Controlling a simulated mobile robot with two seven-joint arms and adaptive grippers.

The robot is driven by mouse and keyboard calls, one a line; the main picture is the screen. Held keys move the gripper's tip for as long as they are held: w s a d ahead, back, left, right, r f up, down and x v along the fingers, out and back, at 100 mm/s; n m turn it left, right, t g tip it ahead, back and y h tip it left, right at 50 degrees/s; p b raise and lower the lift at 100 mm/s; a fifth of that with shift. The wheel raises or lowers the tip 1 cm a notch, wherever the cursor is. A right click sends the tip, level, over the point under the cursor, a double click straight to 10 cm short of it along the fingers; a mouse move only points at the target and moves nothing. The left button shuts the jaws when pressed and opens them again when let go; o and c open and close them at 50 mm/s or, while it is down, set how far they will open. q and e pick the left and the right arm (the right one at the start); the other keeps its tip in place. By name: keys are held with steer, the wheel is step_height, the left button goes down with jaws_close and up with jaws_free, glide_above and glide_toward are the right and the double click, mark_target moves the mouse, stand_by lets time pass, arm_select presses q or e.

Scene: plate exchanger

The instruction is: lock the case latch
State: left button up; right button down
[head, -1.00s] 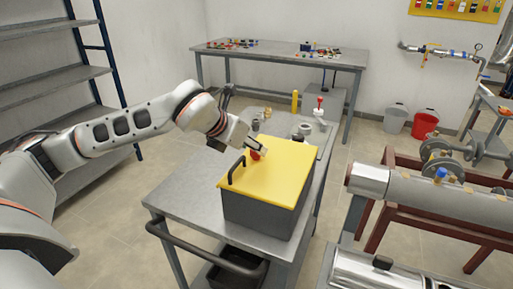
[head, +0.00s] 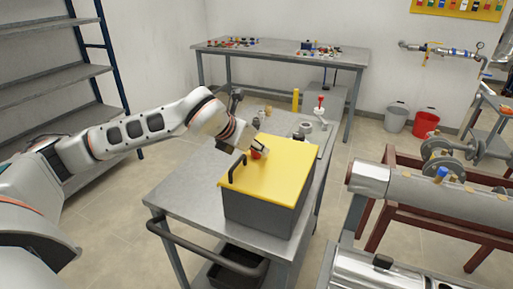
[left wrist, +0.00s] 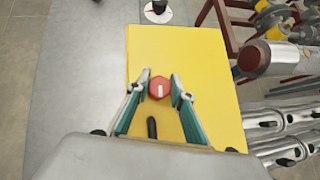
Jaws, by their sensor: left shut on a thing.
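The case (head: 262,207) is a dark grey box with a yellow lid (head: 282,172), standing shut on the cart. The latch (head: 256,153) is a red knob on the lid, partly hidden by my gripper in the head view. In the left wrist view the red latch (left wrist: 159,88) is round with a pale bar mark pointing along the picture's vertical. My left gripper (left wrist: 160,86) has its two fingers on either side of the latch, shut on it; it also shows in the head view (head: 257,152). My right gripper is not seen.
The case stands on a grey metal cart (head: 185,205) with a push bar at its front. Small parts and a red-topped clamp (head: 320,108) stand behind the case. A pipe unit on a red frame (head: 425,200) is at the right. The cart's left top is bare.

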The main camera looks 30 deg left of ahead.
arm_select(q)
steer(key=shift+a+f+m+h+b, duration=0.1)
steer(key=shift+m+h+b, duration=0.3)
steer(key=shift+m+h, duration=0.4)
steer(key=m+g+h, duration=0.1)
steer(key=m, duration=0.1)
steer(key=shift+m, duration=0.3)
steer(key=shift+r+m+g+h, duration=0.25)
steer(key=shift+m+g+h, duration=0.25)
steer(key=shift+m+h, duration=0.4)
steer(key=m+g+h+p, duration=0.1)
steer(key=m, duration=0.1)
steer(key=shift+w+m+g, duration=0.1)
steer(key=shift+m+g, duration=0.2)
steer(key=shift+m, duration=0.1)
steer(key=m+g+h+p, duration=0.1)
steer(key=m, duration=0.1)
steer(key=shift+m+g, duration=0.4)
steer(key=m+g, duration=0.2)
steer(key=shift+m+h, duration=0.3)
steer(key=shift+h, duration=0.1)
steer(key=shift+f+m+g, duration=0.1)
steer(key=shift+m+g, duration=1.2)
steer(key=shift+m, duration=0.4)
